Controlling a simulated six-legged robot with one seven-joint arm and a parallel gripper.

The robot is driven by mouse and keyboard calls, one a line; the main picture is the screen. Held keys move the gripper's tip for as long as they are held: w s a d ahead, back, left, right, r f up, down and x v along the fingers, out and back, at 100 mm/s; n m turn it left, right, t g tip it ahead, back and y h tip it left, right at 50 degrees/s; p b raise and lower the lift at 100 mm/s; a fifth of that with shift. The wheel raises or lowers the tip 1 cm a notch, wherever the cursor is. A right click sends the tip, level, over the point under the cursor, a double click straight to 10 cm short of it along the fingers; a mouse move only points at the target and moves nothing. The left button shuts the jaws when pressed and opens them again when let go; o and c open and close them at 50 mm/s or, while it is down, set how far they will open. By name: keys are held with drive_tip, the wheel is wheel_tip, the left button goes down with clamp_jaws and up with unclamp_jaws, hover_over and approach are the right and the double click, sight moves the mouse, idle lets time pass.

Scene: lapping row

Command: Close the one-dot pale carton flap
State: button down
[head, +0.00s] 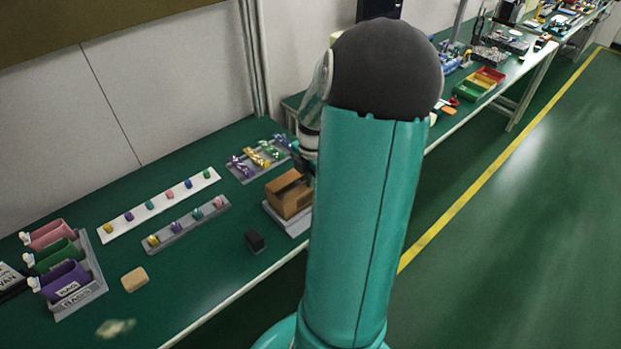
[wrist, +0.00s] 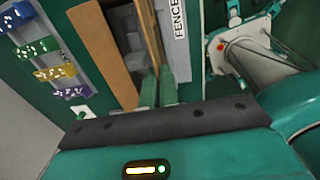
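The brown carton (head: 289,194) stands on a grey base near the table's front edge, partly behind my arm in the head view. In the wrist view, a wide brown flap (wrist: 102,55) of the carton lies at the left, beside its dark inside. A narrow tan flap or wall edge (wrist: 151,38) runs along the right side. My gripper (wrist: 158,78) has its two green fingers close together at the lower end of that edge, with a narrow gap between them. Whether they touch or pinch it I cannot tell. No dot marks are readable.
A tray of coloured parts (head: 258,158) stands behind the carton. A small black block (head: 255,241) lies left of it. A grey strip (head: 187,226) and a white strip (head: 158,206) hold coloured pieces. A white strip marked FENCE (wrist: 180,18) is right of the carton.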

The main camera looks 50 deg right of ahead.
drive_tip(key=g, duration=0.1)
drive_tip(key=w+g, duration=0.1)
drive_tip(key=g, duration=0.1)
drive_tip(key=w+g+y, duration=0.1)
drive_tip(key=shift+d+f+g, duration=0.15)
drive_tip(key=shift+g, duration=0.15)
drive_tip(key=g, duration=0.2)
drive_tip(key=shift+w+d+f+g+y, duration=0.1)
drive_tip(key=shift+w+f+g+y, duration=0.1)
drive_tip(key=shift+w+g+y, duration=0.15)
drive_tip(key=shift+w+d+f+g+y, duration=0.1)
drive_tip(key=shift+w+f+g+y, duration=0.15)
drive_tip(key=shift+g, duration=0.7)
drive_tip(key=shift+w+f+g+y, duration=0.1)
drive_tip(key=shift+w+g+y, duration=0.1)
drive_tip(key=shift+g, duration=0.7)
